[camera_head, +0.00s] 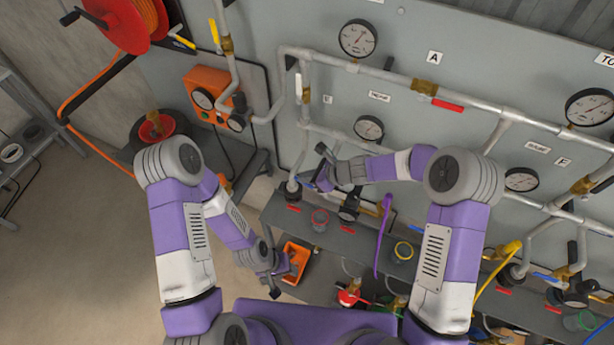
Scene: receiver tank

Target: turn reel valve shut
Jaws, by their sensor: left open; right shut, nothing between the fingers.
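A red hose reel (122,22) with orange hose and a black crank is at the top left. A short valve with a yellow lever (183,42) sits beside the reel's lower right. Another yellow lever (214,31) stands along a grey pipe with a brass body (227,45) just to the right; I cannot tell for sure which one is the reel valve. My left gripper (277,280) is open, low in the view near an orange bin, far from both levers. My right gripper (318,168) is shut and empty, in front of the panel pipes below the left gauges.
An orange box with gauges (212,98) hangs below the pipe. A grey panel (410,50) carries pipes, gauges and a red-handled valve (447,105). A shelf (340,237) with cups and an orange bin (296,257) lies below.

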